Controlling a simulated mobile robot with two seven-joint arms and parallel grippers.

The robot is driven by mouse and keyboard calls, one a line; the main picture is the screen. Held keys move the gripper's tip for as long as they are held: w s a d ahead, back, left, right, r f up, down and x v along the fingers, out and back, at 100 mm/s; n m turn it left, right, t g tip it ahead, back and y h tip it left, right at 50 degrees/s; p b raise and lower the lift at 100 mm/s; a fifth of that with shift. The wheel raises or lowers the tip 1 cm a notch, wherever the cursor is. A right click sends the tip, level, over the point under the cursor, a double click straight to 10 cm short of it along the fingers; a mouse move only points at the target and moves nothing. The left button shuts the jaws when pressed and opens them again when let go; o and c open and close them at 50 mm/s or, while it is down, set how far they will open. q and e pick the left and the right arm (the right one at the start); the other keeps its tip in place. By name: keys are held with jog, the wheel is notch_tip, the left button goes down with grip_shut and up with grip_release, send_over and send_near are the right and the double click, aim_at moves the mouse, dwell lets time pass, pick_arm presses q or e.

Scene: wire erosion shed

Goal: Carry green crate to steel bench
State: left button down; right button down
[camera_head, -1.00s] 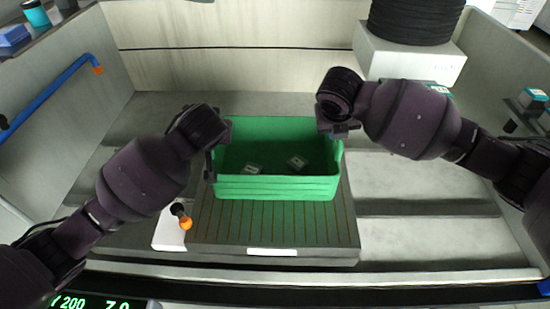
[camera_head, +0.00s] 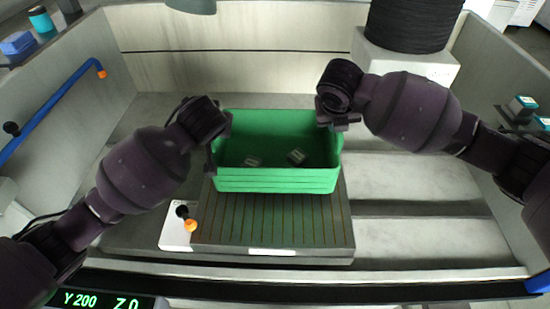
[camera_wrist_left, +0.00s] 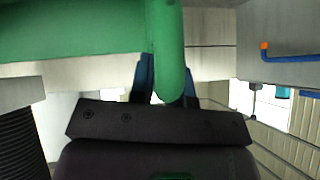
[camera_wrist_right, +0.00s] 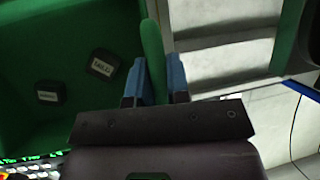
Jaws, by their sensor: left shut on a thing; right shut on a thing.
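The green crate (camera_head: 277,181) is in the middle of the head view, over a grooved plate. It looks level and seems held just above the plate; the gap itself is hidden. Two small dark labelled blocks (camera_head: 252,162) (camera_head: 296,156) lie inside it, and they also show in the right wrist view (camera_wrist_right: 103,62). My left gripper (camera_head: 216,150) is shut on the crate's left wall; its blue fingers straddle the green rim in the left wrist view (camera_wrist_left: 168,85). My right gripper (camera_head: 334,128) is shut on the right wall near the back corner. I cannot make out a steel bench.
The grooved plate (camera_head: 272,222) sits in a grey walled tank with a pale back wall (camera_head: 240,60). A black coil (camera_head: 412,22) rests on a white block at back right. A blue pipe (camera_head: 55,110) runs along the left wall.

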pick_arm(q)
jog(key=shift+r, duration=0.3)
pick_arm(e)
jog(key=shift+r, duration=0.3)
pick_arm(q)
jog(key=shift+f, duration=0.1)
